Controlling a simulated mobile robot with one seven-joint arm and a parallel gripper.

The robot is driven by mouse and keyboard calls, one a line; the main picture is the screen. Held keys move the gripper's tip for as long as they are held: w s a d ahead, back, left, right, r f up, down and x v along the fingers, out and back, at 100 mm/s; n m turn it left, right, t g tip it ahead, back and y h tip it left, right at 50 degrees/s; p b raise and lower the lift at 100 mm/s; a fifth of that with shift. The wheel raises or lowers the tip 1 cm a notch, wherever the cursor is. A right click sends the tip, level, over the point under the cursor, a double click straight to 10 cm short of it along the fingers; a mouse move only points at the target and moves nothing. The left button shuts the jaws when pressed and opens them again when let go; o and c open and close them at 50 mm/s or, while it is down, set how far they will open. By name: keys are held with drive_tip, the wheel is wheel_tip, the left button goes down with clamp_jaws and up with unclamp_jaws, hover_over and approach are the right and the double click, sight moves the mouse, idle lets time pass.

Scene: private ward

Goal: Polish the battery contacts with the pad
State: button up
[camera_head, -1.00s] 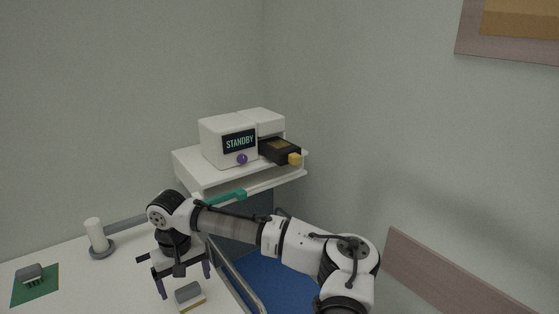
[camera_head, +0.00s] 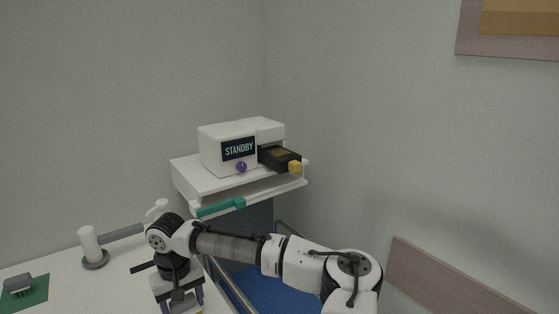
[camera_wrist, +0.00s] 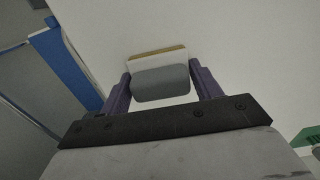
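The pad (camera_wrist: 160,84), a block with a grey top over white and tan layers, lies on the white tabletop. In the wrist view it sits between the two fingers of my gripper (camera_wrist: 161,75), which look open and straddle it; whether either finger touches it is unclear. In the head view my gripper (camera_head: 182,302) is low over the table and largely hides the pad. A black battery-like module (camera_head: 278,158) with a brown patch on top and a yellow end block (camera_head: 295,167) sticks out beside the white STANDBY device (camera_head: 222,147). I cannot make out individual contacts.
The device stands on a white wall shelf (camera_head: 190,177) with a green bar (camera_head: 220,207) at its front edge. A white cylinder on a grey base (camera_head: 90,245) and a grey toothed block (camera_head: 18,284) on a green mat (camera_head: 38,292) are on the table (camera_head: 120,285). A bed rail is right of the table.

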drive_tip(key=c, duration=1)
drive_tip(key=shift+r+p, duration=2.6)
drive_tip(key=shift+r, duration=0.4)
